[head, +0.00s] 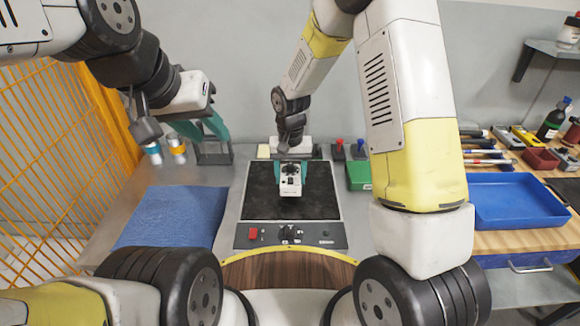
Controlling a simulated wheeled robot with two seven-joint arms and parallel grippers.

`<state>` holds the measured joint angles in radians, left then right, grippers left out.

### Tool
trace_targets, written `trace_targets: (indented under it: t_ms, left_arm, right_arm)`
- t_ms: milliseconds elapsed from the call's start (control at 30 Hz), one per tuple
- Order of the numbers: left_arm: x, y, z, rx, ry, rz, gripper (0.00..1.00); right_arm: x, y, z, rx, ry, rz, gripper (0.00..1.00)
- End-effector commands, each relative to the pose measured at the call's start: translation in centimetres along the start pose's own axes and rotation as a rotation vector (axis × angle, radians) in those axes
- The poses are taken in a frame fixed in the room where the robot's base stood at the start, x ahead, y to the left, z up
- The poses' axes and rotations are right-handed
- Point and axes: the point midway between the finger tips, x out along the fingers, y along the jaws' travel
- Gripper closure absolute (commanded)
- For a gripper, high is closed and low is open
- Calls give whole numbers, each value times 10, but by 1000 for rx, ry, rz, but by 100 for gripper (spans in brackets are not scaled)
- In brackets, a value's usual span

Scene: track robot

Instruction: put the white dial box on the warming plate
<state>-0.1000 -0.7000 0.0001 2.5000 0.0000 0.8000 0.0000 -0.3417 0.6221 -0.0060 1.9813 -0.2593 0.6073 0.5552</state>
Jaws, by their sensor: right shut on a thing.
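The white dial box (290,185) is a small white box with a dark round dial on its face. It is in the middle of the head view, over the black warming plate (320,207). My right gripper (291,163) comes down from behind it and is shut on it. I cannot tell whether the box touches the plate. The warming plate has a dark square top and a grey front panel with a red switch and a dark knob. My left gripper (212,128) is at the upper left, away from the box, with its teal fingers apart and nothing seen between them.
A blue cloth (172,218) lies left of the plate. A green box (359,176) stands to its right. A blue tray (515,201) and several tools are on the wooden bench at right. An orange mesh fence (50,150) borders the left. Small bottles (177,150) stand near my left gripper.

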Motion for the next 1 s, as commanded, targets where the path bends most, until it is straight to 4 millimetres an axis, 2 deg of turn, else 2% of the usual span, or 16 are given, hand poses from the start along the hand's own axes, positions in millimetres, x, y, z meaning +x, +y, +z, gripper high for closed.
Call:
trace_targets:
  t_ms: [167, 367, 733, 767, 833, 1000]
  left_arm:
    - [0, 0, 0, 0, 0, 0, 64]
    - [0, 0, 0, 0, 0, 0, 64]
    - [0, 0, 0, 0, 0, 0, 64]
    - [0, 0, 0, 0, 0, 0, 64]
    - [0, 0, 0, 0, 0, 0, 64]
    - [0, 0, 0, 0, 0, 0, 64]
  right_arm:
    - [9, -1, -3, 0, -2, 1, 98]
    - [35, 0, -3, 0, -2, 1, 98]
    - [39, -1, -4, 0, 1, 0, 98]
    - [38, 0, -4, 1, 1, 0, 40]
    - [38, 0, -3, 1, 1, 0, 26]
    - [38, 0, -3, 0, 0, 0, 24]
